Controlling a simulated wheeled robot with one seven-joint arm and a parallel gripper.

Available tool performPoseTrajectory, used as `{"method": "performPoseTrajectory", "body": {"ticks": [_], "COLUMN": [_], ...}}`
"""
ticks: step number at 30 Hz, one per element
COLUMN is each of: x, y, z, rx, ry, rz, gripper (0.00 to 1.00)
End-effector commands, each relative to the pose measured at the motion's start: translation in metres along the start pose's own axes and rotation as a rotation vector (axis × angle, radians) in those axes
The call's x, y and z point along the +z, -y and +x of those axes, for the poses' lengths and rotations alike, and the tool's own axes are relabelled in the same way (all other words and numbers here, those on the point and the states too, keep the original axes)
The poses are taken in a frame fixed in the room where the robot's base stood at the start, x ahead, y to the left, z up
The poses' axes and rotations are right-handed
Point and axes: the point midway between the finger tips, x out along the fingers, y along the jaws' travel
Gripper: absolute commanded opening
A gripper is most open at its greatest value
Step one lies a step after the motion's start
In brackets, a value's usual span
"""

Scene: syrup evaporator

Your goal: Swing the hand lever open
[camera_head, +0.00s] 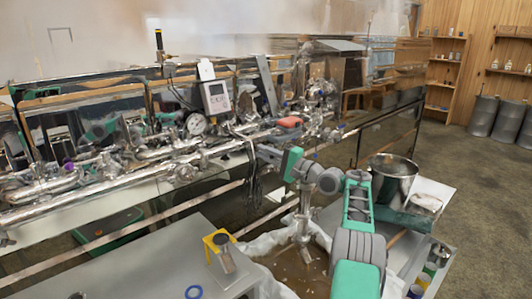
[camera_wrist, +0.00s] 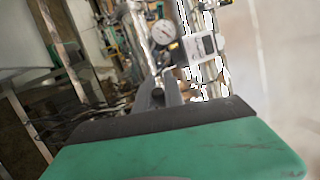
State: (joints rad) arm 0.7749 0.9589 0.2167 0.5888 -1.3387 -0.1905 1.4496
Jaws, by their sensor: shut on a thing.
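My gripper (camera_head: 252,142) reaches left to the pipework on the near side of the evaporator. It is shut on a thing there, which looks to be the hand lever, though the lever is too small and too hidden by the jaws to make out. In the wrist view the dark fingers of my gripper (camera_wrist: 162,88) come together in front of the metal pipes. The lever's angle cannot be told.
A round dial gauge (camera_head: 196,124) and a white display box (camera_head: 216,98) stand behind the pipes. A red-orange part (camera_head: 289,122) sits just above my gripper. Dark cables (camera_head: 256,185) hang below it. A metal pot (camera_head: 391,176) stands at right.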

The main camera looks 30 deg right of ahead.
Motion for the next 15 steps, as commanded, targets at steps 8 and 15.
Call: {"method": "performPoseTrajectory", "body": {"ticks": [8,15], "x": [-0.0007,-0.0017], "y": [-0.0001,0.0002], "z": [-0.0015,-0.0024], "rx": [0.001,0.0], "ry": [-0.001,-0.003], "rz": [0.001,0.0], "gripper": [0.3,0.35]}}
